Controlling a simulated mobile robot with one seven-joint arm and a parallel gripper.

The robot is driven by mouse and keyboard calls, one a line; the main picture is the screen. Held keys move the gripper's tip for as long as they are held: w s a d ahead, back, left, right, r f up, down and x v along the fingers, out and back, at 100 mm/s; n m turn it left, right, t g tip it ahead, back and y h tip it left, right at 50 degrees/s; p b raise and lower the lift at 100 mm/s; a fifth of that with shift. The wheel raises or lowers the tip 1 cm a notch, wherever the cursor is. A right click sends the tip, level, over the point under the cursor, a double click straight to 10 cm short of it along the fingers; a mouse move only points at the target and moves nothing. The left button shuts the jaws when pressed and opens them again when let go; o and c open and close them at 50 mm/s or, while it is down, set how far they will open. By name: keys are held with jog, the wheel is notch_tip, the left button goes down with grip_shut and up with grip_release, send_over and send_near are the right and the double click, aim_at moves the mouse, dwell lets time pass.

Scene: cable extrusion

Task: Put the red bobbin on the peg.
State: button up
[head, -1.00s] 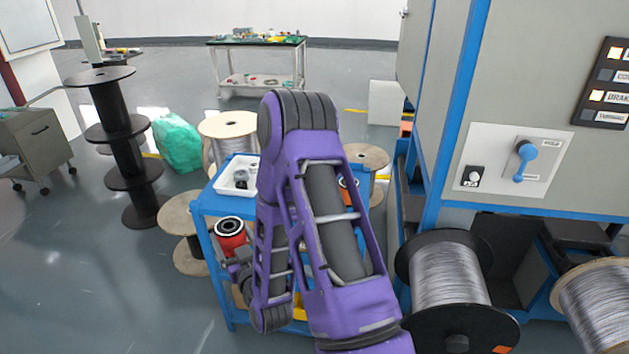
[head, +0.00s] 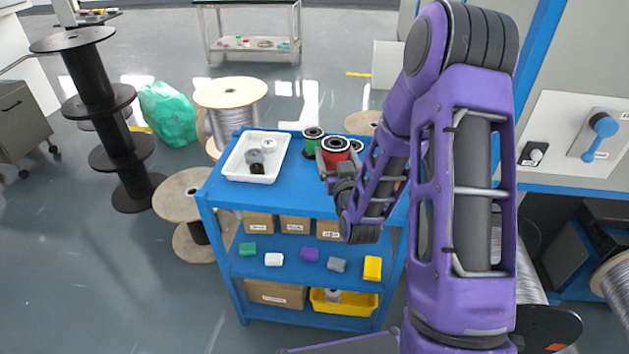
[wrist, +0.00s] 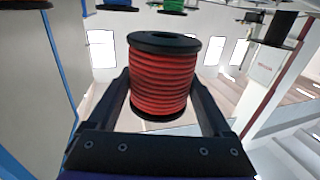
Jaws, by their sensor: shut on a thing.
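The red bobbin (head: 333,160) has black end flanges and is upright over the right back part of the blue cart top (head: 290,195) in the head view. My gripper (head: 340,172) is shut on it. In the wrist view the red bobbin (wrist: 163,83) fills the space between the two dark fingers of my gripper (wrist: 165,105). A green bobbin (head: 311,146) stands just behind and left of it. A dark ring shows close on its right, partly hidden by the red bobbin and my arm. I cannot make out a bare peg.
A white tray (head: 231,172) with small parts sits on the cart's left. A large wooden spool (head: 228,92) stands behind the cart. The front of the cart top is clear.

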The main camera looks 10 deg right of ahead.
jog(key=shift+w+d+r+b, duration=0.1)
jog(key=shift+w+d+b, duration=0.65)
jog(key=shift+d, duration=0.1)
jog(key=shift+d+f, duration=0.15)
jog(key=shift+f, duration=0.2)
notch_tip(320, 180, down, 9)
jog(key=shift+r+b, duration=0.1)
jog(key=shift+b, duration=0.65)
jog(key=o, duration=1)
jog(key=shift+f, duration=0.2)
jog(key=shift+o, duration=1.3)
jog(key=shift+r, duration=0.1)
